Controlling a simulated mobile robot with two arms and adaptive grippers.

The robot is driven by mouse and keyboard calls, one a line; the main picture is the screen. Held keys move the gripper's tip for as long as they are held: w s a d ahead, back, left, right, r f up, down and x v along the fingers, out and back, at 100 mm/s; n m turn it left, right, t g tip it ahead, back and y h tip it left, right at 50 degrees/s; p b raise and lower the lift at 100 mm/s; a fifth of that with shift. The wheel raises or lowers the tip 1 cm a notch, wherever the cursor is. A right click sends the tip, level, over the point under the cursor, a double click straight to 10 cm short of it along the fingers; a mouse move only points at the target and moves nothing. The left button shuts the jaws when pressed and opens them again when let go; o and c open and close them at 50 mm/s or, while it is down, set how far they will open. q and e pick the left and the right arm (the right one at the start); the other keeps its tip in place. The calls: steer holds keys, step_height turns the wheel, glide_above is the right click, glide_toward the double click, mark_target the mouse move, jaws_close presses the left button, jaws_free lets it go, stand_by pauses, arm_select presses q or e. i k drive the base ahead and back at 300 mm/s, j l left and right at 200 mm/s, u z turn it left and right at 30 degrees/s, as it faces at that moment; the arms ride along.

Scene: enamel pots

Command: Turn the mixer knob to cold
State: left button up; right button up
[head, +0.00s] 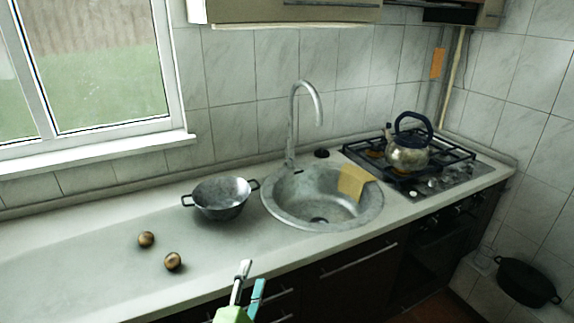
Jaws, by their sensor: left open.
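The mixer tap (293,120) rises as a tall, curved grey spout behind the round metal sink (270,205). A small dark round piece (321,153) sits on the counter just right of the tap's base. I cannot tell whether it is the mixer knob, and no hot or cold mark is legible. My left gripper (251,279) is at the bottom middle, in front of the counter's front edge in the picture. Its grey and teal fingers are apart with nothing between them. It is well away from the tap. My right gripper is out of view.
A grey two-handled colander or pot (221,198) stands left of the sink. A yellow cloth or sponge (353,182) lies at the sink's right side. Two brown round items (147,239) lie on the left counter. A kettle (408,153) stands on the hob (448,178).

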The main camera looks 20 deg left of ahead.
mark_target(287, 163)
steer(key=i+j, duration=0.15)
steer(key=i, duration=0.3)
steer(key=i+j, duration=0.2)
steer(key=i, duration=0.3)
steer(key=i+j, duration=0.15)
steer(key=i, duration=0.3)
